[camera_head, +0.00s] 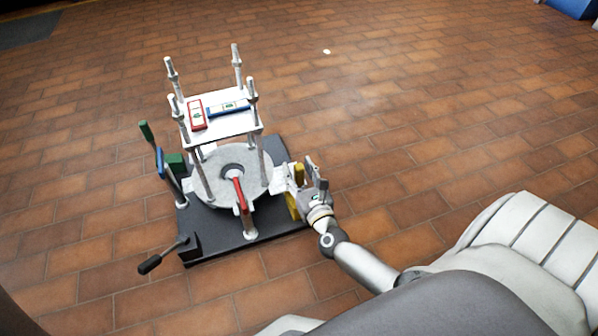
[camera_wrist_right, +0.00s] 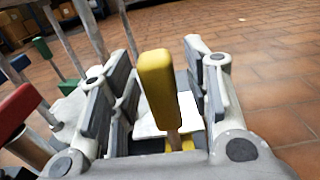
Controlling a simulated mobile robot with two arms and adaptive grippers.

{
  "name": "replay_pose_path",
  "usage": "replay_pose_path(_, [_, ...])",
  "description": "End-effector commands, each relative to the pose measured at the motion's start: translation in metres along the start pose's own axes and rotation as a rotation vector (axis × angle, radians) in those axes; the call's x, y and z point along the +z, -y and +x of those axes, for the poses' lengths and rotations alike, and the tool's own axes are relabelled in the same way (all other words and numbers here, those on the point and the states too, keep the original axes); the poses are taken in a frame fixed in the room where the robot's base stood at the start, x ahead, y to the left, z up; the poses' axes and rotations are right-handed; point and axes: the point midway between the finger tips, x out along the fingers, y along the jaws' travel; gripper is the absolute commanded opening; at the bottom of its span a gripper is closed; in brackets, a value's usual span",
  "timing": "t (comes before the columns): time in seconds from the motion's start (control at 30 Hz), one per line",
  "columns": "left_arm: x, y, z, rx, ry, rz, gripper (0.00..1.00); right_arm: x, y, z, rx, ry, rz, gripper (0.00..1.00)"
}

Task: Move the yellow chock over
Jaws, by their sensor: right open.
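The yellow chock (camera_head: 294,206) is at the right edge of the dark base, beside the round grey flange (camera_head: 219,181). In the right wrist view its upright yellow handle (camera_wrist_right: 158,85) stands between the jaws, with a small yellow part showing lower down. My right gripper (camera_head: 311,180) is at the chock, its fingers open on both sides of the handle; visible gaps separate them from it. A white plate (camera_wrist_right: 188,112) shows behind the handle. The chock's lower part is partly hidden by my gripper. My left gripper is out of view.
A white raised plate (camera_head: 226,126) on posts carries a red block (camera_head: 197,114) and a blue block (camera_head: 229,108). A red handle (camera_head: 239,193), green and blue handles, and a black-gripped lever (camera_head: 150,264) surround the flange. The tiled floor to the right is clear.

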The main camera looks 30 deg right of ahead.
Motion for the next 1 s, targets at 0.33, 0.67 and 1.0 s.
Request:
replay_pose_path(0.33, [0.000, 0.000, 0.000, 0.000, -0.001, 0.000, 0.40, 0.000, 0.000, 0.000, 0.000, 0.000, 0.000, 0.07])
replay_pose_path(0.67, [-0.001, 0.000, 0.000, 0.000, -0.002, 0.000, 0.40, -0.001, 0.000, -0.004, 0.000, -0.001, -0.001, 0.00])
replay_pose_path(1.0, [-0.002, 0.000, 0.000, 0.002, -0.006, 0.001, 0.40, -0.001, 0.000, -0.054, 0.001, -0.001, -0.002, 0.00])
